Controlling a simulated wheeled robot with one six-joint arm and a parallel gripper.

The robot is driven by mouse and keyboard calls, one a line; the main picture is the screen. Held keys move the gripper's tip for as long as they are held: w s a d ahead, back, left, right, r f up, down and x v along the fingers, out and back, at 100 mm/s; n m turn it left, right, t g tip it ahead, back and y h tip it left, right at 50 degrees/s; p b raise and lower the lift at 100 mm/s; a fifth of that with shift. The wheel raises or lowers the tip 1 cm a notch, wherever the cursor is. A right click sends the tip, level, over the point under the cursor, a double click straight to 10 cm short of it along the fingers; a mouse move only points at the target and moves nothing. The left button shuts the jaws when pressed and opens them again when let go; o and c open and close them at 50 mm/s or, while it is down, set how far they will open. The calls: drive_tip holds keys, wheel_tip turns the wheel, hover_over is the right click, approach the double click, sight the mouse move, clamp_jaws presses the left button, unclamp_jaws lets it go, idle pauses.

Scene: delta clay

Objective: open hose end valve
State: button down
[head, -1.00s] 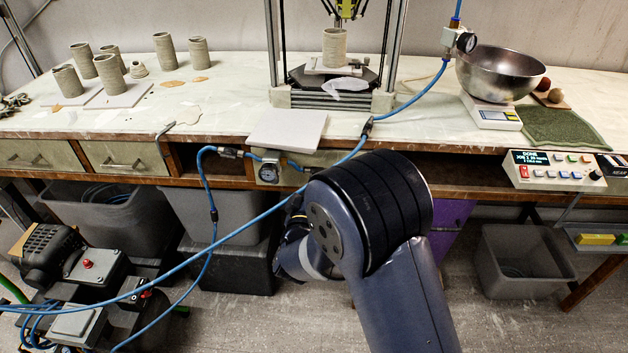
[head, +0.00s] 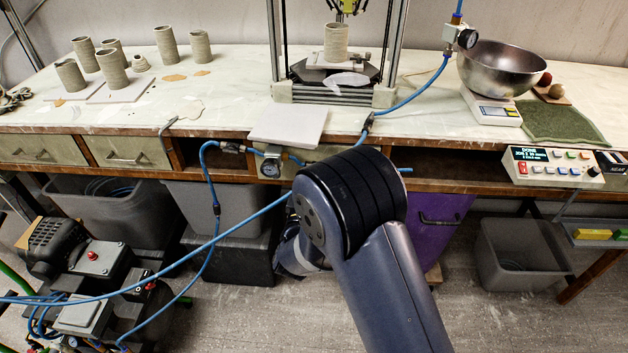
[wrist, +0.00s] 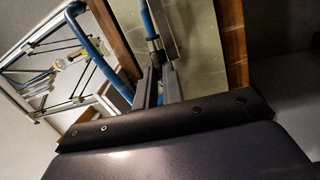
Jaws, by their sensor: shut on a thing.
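In the wrist view my gripper (wrist: 154,86) has its two dark fingers close together on a slim part of the hose line. A grey hose fitting (wrist: 154,46) with blue hose (wrist: 146,18) above it runs down to the fingers. Exactly which part is held, and any valve handle there, is too dark to make out. In the head view my arm hides the gripper. The blue hose (head: 235,230) rises from lower left and passes behind my arm. A short blue end (head: 405,170) shows to its right. A dark fitting (head: 368,121) is on the printer's hose at the table edge.
A white board (head: 288,125) overhangs the edge. Clay cylinders (head: 112,68), a steel bowl (head: 500,68) and a control box (head: 553,166) stand on or at the bench. Bins (head: 522,255) are below.

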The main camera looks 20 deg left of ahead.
drive_tip(key=c, duration=1.5)
unclamp_jaws()
drive_tip(key=shift+c, duration=0.2)
drive_tip(key=s+d+f, duration=0.1)
drive_tip(key=s, duration=0.9)
drive_tip(key=shift+s+f, duration=0.25)
drive_tip(key=shift+s, duration=0.1)
drive_tip(key=w+a+r, duration=0.1)
drive_tip(key=w, duration=0.9)
drive_tip(key=shift+w+r, duration=0.25)
drive_tip(key=shift+w, duration=0.1)
